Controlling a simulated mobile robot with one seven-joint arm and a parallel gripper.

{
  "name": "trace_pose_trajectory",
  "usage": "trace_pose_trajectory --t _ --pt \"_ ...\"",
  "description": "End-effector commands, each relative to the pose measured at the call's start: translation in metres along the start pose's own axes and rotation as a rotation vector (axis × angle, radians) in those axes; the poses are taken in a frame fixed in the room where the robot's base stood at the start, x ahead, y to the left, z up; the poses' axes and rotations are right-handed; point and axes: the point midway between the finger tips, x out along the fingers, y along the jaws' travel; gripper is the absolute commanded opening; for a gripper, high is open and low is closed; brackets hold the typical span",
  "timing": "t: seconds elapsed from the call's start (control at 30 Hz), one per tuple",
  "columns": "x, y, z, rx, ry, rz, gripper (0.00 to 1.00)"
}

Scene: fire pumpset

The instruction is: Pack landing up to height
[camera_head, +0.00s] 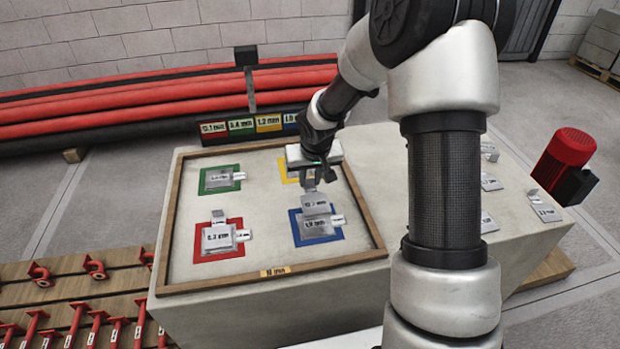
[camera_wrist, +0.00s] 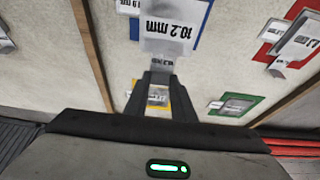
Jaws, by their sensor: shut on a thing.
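My gripper (camera_head: 313,178) is shut on the tab of a grey metal plate (camera_head: 315,205), whose label seems to read 10.2 mm in the wrist view (camera_wrist: 172,30). The held plate is over the blue square (camera_head: 296,237), above a labelled plate (camera_head: 320,226) lying there; whether they touch is unclear. Other tabbed plates lie on the red square (camera_head: 219,237) and the green square (camera_head: 219,178). The yellow square (camera_head: 287,171) is partly hidden by my gripper; a plate on it shows between the fingers in the wrist view (camera_wrist: 158,96).
A raised wooden rim (camera_head: 168,220) frames the squares. Coloured thickness labels (camera_head: 241,126) stand behind it. Several loose plates (camera_head: 543,206) lie on the block's right part. A red motor (camera_head: 567,155) stands farther right; red pipes (camera_head: 150,100) run along the wall.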

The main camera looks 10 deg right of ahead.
Motion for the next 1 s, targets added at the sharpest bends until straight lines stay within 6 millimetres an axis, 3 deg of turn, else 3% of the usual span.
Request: trace_pose_trajectory --t 0.6,1.0 --pt "0.048 -0.001 0.02 -0.002 0.0 0.0 0.0" --pt "0.053 0.0 0.022 -0.001 0.0 0.0 0.0"
